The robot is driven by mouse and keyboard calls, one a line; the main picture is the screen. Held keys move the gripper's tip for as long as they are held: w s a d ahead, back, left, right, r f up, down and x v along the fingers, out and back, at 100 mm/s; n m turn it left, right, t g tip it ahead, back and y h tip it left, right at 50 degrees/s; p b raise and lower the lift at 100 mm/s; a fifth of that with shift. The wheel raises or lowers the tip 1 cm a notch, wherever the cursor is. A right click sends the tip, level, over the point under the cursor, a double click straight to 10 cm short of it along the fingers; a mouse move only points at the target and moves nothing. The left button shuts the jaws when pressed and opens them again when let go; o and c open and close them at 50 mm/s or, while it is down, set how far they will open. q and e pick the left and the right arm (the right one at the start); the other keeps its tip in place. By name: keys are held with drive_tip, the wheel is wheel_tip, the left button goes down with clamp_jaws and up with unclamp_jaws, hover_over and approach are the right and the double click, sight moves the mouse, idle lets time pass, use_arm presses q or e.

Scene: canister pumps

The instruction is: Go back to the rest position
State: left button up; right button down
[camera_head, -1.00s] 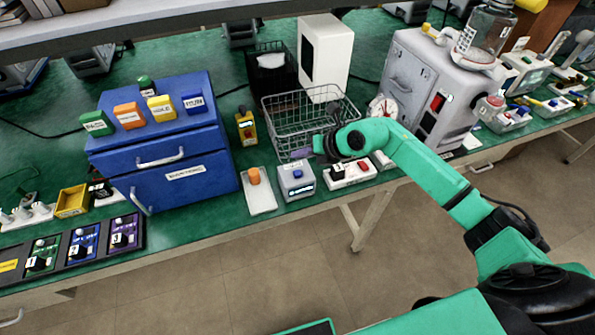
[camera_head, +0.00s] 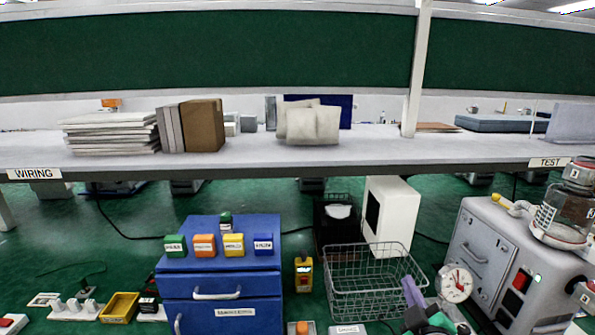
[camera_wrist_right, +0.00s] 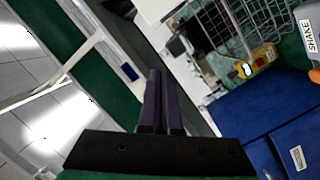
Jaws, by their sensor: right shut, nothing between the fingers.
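My right gripper (camera_head: 411,288) shows at the bottom of the head view, in front of the right side of the wire basket (camera_head: 375,290). Its dark purple fingers point up. Only a small part of my green right arm shows below it. In the right wrist view the two fingers (camera_wrist_right: 157,78) lie together with nothing between them. My left gripper is in neither view.
A blue drawer cabinet (camera_head: 221,285) with several coloured blocks on top stands left of the basket. A grey machine with a dial (camera_head: 456,283) stands close to the right. A long shelf (camera_head: 250,165) spans above the green bench. A white box (camera_head: 390,215) stands behind.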

drive_tip(key=s+d+f+m+g, duration=0.25)
drive_tip(key=s+f+g, duration=0.2)
drive_tip(key=f, duration=0.25)
drive_tip(key=s+d+f+m+g, duration=0.1)
drive_tip(key=s+f+m+g, duration=0.2)
drive_tip(key=s+f, duration=0.3)
drive_tip(key=s+a+f+g+y, duration=0.35)
drive_tip(key=s+f+g, duration=0.35)
drive_tip(key=s, duration=0.4)
wheel_tip(320, 180, down, 23)
drive_tip(key=s, duration=0.1)
drive_tip(key=s+d+f+g+h, duration=0.1)
drive_tip(key=s+d+f, duration=0.1)
drive_tip(key=s+f, duration=1.3)
drive_tip(key=shift+s+d, duration=0.25)
drive_tip(key=shift+s, duration=0.8)
drive_tip(key=shift+f, duration=0.1)
